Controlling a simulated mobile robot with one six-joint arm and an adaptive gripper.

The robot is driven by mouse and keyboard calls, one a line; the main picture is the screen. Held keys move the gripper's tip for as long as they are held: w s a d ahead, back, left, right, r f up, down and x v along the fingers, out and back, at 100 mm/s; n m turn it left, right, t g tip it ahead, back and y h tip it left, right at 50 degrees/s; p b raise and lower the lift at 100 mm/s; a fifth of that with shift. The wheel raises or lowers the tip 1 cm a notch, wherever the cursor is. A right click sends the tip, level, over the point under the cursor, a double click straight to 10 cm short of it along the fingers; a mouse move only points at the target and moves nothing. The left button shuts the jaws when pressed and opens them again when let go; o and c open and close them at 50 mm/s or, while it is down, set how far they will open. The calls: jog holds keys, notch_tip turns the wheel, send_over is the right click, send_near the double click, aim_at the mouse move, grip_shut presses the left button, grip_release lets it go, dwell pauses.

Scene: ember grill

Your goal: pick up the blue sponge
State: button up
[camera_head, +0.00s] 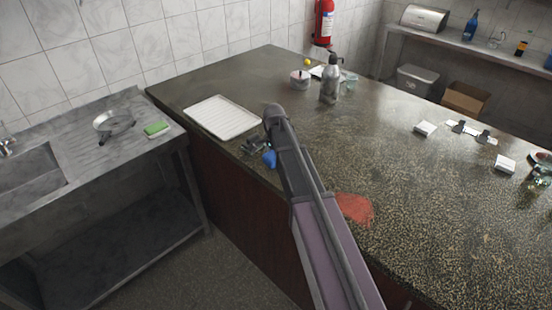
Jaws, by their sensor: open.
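A small blue object (269,158), which looks like the blue sponge, shows at the front edge of the dark counter (300,85), just left of my arm. My arm covers part of it, so its full shape is hidden. My gripper (254,146) is open, beside the blue object and slightly up and to the left of it. I cannot tell whether they touch.
A white tray (222,117) lies close behind my gripper. A red cloth-like patch (355,208) lies right of my arm. A green sponge (157,129) lies by the sink at left.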

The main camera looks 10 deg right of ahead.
aim_at(274, 154)
jog(key=c, duration=0.8)
jog(key=shift+o, duration=0.2)
jog(key=shift+r, duration=0.1)
notch_tip(274, 154, up, 3)
jog(key=p, duration=0.3)
jog(key=shift+r, duration=0.15)
jog(key=s+a+r+p, duration=0.1)
jog(key=s+a+p, duration=0.1)
jog(key=s, duration=1.3)
jog(key=shift+s+a+r, duration=0.25)
jog(key=shift+s+a, duration=0.1)
jog(key=shift+s, duration=0.05)
